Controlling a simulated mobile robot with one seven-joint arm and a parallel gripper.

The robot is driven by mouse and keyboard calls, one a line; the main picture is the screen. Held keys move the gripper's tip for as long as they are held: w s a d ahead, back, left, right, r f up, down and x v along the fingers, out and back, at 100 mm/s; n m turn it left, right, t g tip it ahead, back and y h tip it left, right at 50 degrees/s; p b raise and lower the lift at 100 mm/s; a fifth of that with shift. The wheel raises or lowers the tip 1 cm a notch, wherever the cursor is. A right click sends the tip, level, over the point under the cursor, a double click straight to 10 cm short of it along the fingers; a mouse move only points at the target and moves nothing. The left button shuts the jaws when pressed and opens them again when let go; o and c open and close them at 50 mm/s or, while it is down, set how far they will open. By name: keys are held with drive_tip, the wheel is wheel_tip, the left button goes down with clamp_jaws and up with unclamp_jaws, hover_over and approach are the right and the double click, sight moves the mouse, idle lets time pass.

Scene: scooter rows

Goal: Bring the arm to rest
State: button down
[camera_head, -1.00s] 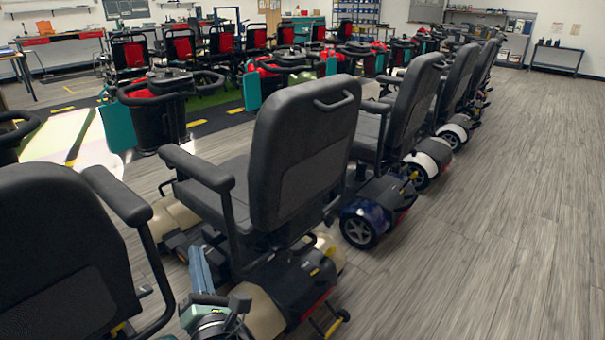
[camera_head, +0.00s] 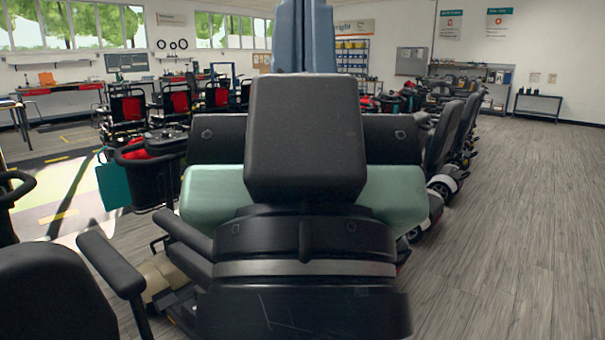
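My gripper (camera_head: 304,35) fills the middle of the head view, seen from behind and pointing up. Its wide pale-green and black body shows behind a dark block, with a black round wrist below. Two blue-grey fingers stand side by side at the top with no clear gap between them, and I see nothing held. The block hides the finger bases.
A black scooter seat (camera_head: 50,295) is close at the lower left. Behind my arm, armrests of another scooter show, its seat mostly hidden. More scooters (camera_head: 445,150) line up to the right. The wooden floor (camera_head: 510,220) on the right is clear.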

wheel_tip(320, 180, up, 32)
drive_tip(key=p, duration=2.9)
drive_tip(key=shift+f+p, duration=0.2)
drive_tip(key=shift+p, duration=0.1)
